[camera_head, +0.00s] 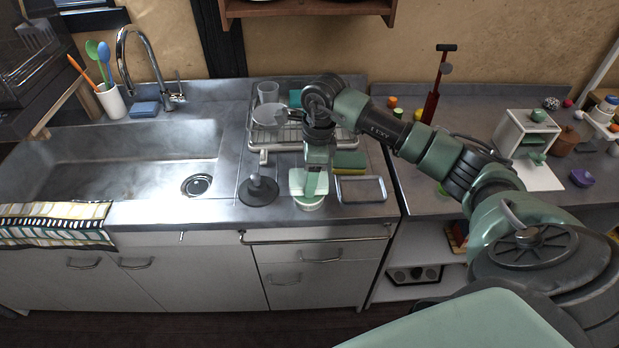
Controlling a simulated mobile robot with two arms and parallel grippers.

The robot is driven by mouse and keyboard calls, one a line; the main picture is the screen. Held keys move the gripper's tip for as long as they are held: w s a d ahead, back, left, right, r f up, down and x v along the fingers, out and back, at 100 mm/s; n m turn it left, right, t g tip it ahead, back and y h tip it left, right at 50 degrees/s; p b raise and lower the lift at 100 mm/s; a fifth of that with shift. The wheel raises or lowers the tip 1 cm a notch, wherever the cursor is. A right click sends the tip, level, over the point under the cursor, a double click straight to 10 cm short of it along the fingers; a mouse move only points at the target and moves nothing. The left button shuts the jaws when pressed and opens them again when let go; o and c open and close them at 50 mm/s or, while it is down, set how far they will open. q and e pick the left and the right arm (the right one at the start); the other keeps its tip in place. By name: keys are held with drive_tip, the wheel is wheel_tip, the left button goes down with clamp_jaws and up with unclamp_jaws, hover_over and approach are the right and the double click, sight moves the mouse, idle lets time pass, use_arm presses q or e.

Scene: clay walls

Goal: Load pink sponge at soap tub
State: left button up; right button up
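My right gripper (310,183) points down at the front of the counter, right of the sink. It is directly over a small round pale tub (310,206), likely the soap tub, and hides much of it. The fingertips overlap a pale green-white shape there; I cannot tell whether they are shut on anything. I see no pink sponge in the picture. A green and yellow sponge (350,160) lies just right of the gripper, and a blue sponge (145,109) lies behind the sink. My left gripper is not in view.
A dish rack (285,135) with a clear cup is behind. The sink (110,165) is empty. A striped towel (55,224) hangs at its front.

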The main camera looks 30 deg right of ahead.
drive_tip(key=shift+r+p, duration=1.15)
drive_tip(key=shift+r, duration=1.15)
